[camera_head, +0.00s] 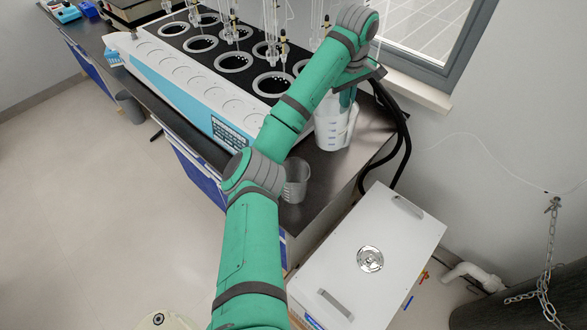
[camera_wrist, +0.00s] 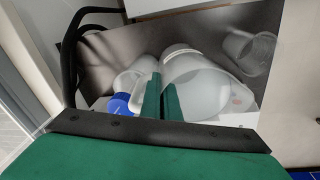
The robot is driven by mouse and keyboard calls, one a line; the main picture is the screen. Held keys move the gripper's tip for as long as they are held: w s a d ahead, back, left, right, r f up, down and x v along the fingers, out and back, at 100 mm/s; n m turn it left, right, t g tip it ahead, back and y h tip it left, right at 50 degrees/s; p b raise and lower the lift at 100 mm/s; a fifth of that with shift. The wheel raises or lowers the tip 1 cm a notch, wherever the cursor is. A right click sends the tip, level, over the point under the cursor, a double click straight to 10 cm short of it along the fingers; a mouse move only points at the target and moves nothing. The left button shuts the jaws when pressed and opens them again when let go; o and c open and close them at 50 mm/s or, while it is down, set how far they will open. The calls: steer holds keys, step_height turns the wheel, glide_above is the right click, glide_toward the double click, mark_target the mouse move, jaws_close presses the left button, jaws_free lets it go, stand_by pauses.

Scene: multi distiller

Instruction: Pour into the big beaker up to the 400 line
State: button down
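In that view the two green fingers of my gripper (camera_wrist: 163,98) are close together at the jug's handle side. Whether they are closed on the handle is hidden. A smaller clear beaker (camera_head: 296,181) stands empty-looking near the counter's front edge; it also shows in the wrist view (camera_wrist: 249,50). The 400 line cannot be read.
A white and blue multi-position distiller (camera_head: 180,75) with glassware fills the counter's left. Black hoses (camera_head: 398,125) hang right of the jug. A white box (camera_head: 370,262) stands below the counter's right end. A pale container (camera_wrist: 128,82) and a blue object (camera_wrist: 118,105) lie left of the fingers.

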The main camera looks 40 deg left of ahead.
steer(key=shift+s+f+t, duration=0.3)
steer(key=shift+s+t, duration=0.35)
steer(key=shift+t, duration=0.25)
steer(key=shift+s+a+f+t+p, duration=0.15)
steer(key=shift+s+t+p, duration=0.15)
steer(key=shift+t+p, duration=0.15)
